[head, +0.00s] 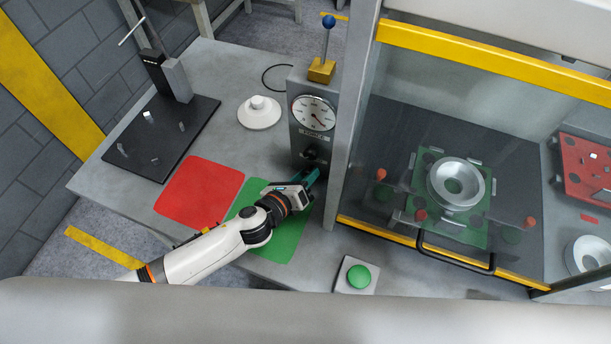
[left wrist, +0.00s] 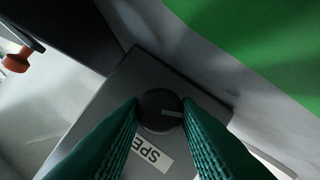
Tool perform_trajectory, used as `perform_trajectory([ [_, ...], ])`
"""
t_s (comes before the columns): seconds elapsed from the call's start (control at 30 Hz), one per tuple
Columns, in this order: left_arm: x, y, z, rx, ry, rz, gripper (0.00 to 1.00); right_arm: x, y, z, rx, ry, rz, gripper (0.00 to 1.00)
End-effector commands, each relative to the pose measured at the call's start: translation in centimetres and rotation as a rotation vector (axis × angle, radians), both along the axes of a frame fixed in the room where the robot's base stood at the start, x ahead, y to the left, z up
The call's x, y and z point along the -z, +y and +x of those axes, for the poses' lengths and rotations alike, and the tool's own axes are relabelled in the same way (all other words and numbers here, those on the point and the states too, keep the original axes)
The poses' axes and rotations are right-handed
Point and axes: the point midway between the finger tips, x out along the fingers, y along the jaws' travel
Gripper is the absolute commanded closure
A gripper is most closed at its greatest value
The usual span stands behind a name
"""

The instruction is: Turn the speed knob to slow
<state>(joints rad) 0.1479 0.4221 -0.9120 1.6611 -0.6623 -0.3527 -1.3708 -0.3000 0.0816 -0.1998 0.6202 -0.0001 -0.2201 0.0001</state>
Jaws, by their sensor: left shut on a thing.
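The speed knob (left wrist: 160,110) is a dark round knob with a pale pointer line, on the face of a grey box with a label reading "SPE…", partly hidden. In the head view the left gripper (head: 308,176) reaches the lower front of the grey box (head: 298,140). The slow marking cannot be made out. My right gripper is not in view.
A red mat (head: 200,190) and a green mat (head: 285,240) lie on the table. A glass-fronted enclosure with a black handle (head: 455,262) stands right of the box. A green button (head: 359,277) is at the front. A white lidded part (head: 259,113) stands behind the mats.

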Motion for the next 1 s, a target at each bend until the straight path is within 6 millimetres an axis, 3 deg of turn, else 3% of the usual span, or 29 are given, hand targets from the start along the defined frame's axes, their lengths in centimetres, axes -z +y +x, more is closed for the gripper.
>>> perform_trajectory([
  [0.33,0.0,0.1,0.0,-0.001,0.000,-0.002,0.94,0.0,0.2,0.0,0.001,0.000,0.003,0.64],
  [0.37,0.0,0.0,0.0,-0.001,0.000,-0.002,0.68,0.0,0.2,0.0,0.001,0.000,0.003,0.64],
  [0.47,0.0,0.0,0.0,-0.001,0.000,-0.002,0.52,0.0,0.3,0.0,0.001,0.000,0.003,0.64],
  [0.8,0.0,0.2,-0.2,0.000,0.000,-0.001,0.51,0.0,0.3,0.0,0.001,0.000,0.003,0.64],
  [1.0,-0.8,1.6,-2.6,0.001,0.002,0.001,0.51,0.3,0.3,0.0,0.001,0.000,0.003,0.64],
])
